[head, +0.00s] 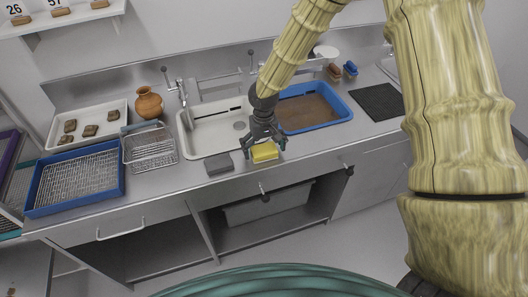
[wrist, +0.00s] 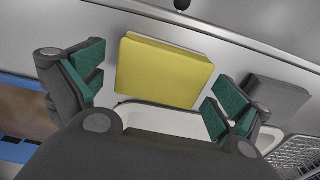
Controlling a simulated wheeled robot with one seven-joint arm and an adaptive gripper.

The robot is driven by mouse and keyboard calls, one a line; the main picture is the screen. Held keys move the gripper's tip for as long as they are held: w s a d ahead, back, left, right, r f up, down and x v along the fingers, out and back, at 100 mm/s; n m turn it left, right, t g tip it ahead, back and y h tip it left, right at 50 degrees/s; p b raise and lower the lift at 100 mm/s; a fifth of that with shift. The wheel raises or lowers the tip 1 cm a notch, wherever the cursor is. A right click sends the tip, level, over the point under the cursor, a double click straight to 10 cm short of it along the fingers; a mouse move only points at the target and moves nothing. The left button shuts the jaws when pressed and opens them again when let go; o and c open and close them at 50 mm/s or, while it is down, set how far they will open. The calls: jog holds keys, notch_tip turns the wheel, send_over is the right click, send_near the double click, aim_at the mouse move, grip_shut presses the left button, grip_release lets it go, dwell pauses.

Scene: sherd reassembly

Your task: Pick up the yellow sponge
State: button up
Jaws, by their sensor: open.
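The yellow sponge (head: 265,152) lies on the front strip of the steel counter, in front of the white sink. In the wrist view the sponge (wrist: 165,69) sits between and beyond my two green-padded fingers, with gaps on both sides. My gripper (head: 264,145) is open and just above the sponge in the head view; it also shows in the wrist view (wrist: 150,90). I see no contact between the fingers and the sponge.
A grey block (head: 219,164) lies just left of the sponge, close to one finger. The white sink (head: 215,130) with a tap is behind. A blue tray of brown water (head: 309,108) is at right, a wire basket (head: 150,150) at left. The counter's front edge is near.

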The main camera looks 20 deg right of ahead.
aim_at(263, 149)
jog(key=c, duration=0.9)
jog(key=shift+r, duration=0.15)
jog(key=shift+r+b, duration=0.55)
jog(key=shift+r, duration=0.3)
jog(key=shift+s+a+r+b, duration=0.2)
jog(key=shift+r+b, duration=0.25)
jog(key=shift+r, duration=0.3)
jog(key=s+a+r+b, duration=0.1)
jog(key=s+a+b, duration=0.3)
jog(key=s+a, duration=0.5)
jog(key=s, duration=0.3)
jog(key=shift+s+r, duration=0.2)
jog(key=shift+r, duration=0.1)
jog(key=shift+a, duration=0.1)
jog(key=o, duration=0.4)
jog(key=shift+c, duration=0.2)
jog(key=c, duration=0.4)
